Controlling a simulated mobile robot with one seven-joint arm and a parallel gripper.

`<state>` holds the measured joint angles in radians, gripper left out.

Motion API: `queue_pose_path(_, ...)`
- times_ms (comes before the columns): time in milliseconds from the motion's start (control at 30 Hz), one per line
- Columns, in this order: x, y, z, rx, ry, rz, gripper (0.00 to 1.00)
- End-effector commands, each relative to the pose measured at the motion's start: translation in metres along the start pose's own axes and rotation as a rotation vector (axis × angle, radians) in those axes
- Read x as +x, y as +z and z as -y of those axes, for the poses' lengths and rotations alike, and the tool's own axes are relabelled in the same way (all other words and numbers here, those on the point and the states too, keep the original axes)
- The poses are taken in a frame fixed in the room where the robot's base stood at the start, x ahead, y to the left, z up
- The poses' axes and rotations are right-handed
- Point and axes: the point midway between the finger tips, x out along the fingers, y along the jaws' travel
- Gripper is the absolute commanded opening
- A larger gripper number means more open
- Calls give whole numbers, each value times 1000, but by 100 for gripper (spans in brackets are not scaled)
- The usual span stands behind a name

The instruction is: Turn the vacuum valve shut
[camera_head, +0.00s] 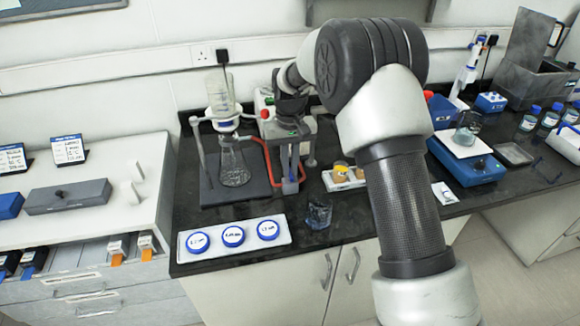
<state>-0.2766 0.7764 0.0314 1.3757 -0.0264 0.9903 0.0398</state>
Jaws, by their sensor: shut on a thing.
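My gripper (290,176) points down at the right side of the filtration stand, by the end of the red tube (266,152). Its fingers are closed on a small part there, which I take to be the vacuum valve; the fingers hide most of it, so its turn angle cannot be told. A clear conical flask (233,168) stands on the dark base (212,192) to the left, with a clear funnel (221,93) above it. The red tube runs from near the flask to the place where the gripper is.
A white tray with several blue-ringed dishes (233,236) and a small glass beaker (319,214) are at the bench front. Amber-topped jars (341,172) stand right of the gripper. A blue balance (468,170) is further right, beyond my arm.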

Motion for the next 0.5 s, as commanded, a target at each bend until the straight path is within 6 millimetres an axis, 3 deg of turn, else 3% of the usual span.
queue_pose_path(433, -1, 0, 0, 11, -1, -1, 0)
queue_pose_path(500, -1, 0, 0, 11, -1, -1, 19)
